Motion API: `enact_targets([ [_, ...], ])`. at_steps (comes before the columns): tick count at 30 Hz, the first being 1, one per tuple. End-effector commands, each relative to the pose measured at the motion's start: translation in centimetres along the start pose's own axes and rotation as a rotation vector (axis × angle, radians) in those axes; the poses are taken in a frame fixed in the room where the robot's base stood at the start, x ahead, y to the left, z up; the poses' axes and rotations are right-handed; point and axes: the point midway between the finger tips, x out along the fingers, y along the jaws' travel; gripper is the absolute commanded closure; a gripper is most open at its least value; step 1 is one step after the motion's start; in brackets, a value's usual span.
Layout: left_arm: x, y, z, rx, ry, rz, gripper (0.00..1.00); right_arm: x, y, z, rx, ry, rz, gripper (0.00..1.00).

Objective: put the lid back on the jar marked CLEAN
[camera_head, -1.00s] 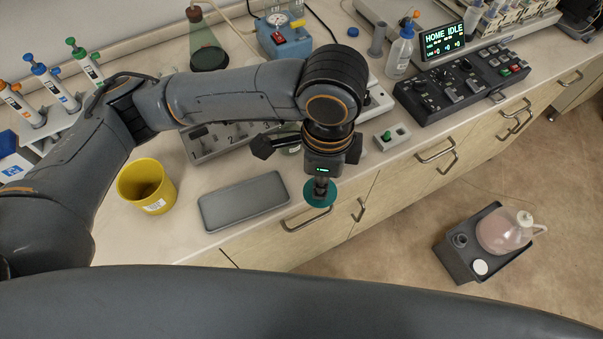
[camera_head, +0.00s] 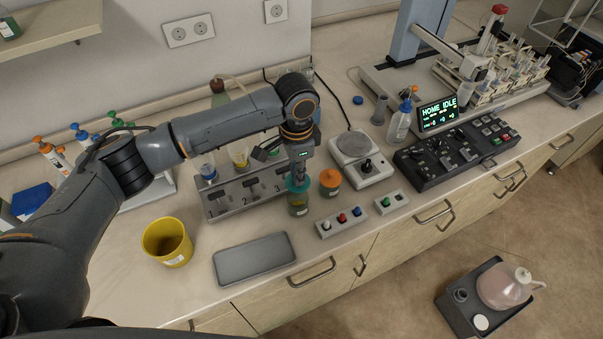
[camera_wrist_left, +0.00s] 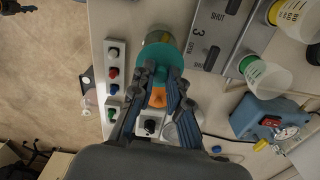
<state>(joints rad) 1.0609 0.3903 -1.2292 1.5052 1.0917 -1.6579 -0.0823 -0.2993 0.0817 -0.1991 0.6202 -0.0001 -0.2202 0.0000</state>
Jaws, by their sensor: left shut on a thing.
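My left gripper (camera_head: 299,168) is shut on a teal lid (camera_head: 297,184) and points down. The lid sits right over a glass jar (camera_head: 298,204) with a pale label and olive contents. I cannot tell whether lid and jar touch, and I cannot read the label. In the left wrist view my fingers (camera_wrist_left: 166,73) grip the teal lid (camera_wrist_left: 170,50), which covers most of the jar (camera_wrist_left: 157,37). A second jar with an orange lid (camera_head: 330,179) stands just right of it. My right gripper is not in view.
Behind the jar is a grey numbered rack (camera_head: 226,204) with flasks. A three-button box (camera_head: 341,222) and a one-button box (camera_head: 391,202) lie in front to the right. A hotplate (camera_head: 357,160), a grey tray (camera_head: 254,259) and a yellow bin (camera_head: 167,243) stand nearby.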

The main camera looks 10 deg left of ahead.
Motion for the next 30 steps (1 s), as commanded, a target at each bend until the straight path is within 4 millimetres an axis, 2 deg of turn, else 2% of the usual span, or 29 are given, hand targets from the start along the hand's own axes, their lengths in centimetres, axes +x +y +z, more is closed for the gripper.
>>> enact_targets([
  [1, 0.7, 0.0, 0.0, 0.0, 0.0, -0.001, 1.0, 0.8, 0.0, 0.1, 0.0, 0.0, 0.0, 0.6],
  [13, 3.8, 0.0, 0.1, 0.002, -0.001, -0.001, 1.0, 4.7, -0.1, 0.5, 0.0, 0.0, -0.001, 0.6],
  [21, 5.4, 0.1, 0.0, 0.0, -0.001, 0.001, 1.0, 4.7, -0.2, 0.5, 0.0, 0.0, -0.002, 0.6],
  [30, 5.7, 0.1, 0.0, 0.001, -0.001, 0.0, 1.0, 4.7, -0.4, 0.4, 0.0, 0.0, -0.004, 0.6],
])
